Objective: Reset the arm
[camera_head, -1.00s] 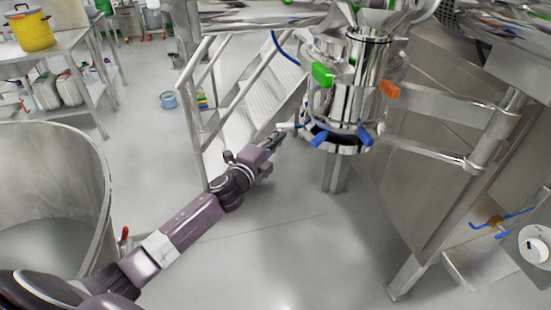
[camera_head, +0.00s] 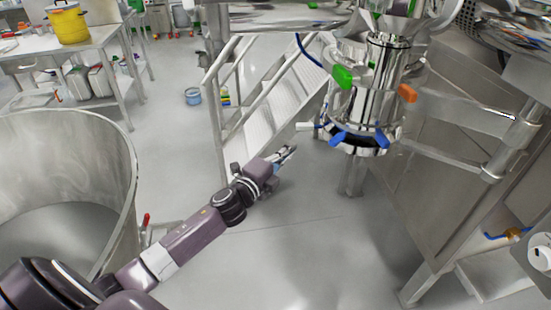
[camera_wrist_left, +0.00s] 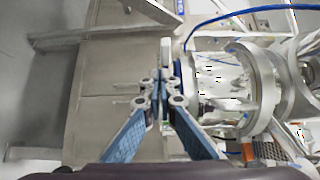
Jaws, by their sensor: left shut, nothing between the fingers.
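My left arm reaches in from the lower left in the head view. Its gripper (camera_head: 286,154) is shut and empty, in open air to the left of the steel valve assembly (camera_head: 362,95). In the left wrist view the gripper (camera_wrist_left: 160,78) shows with its fingers together, and the steel valve body (camera_wrist_left: 255,90) lies to the right of them. The valve has blue levers, a white-tipped lever (camera_head: 305,126), a green handle (camera_head: 342,77) and an orange handle (camera_head: 407,93). The gripper looks apart from the levers. My right gripper is not in view.
A large open steel vessel (camera_head: 125,150) stands at the left, close to my arm. Steel stairs with railings (camera_head: 262,105) are behind the gripper. A table with a yellow pot (camera_head: 68,24) is at the back left. Floor below the valve is clear.

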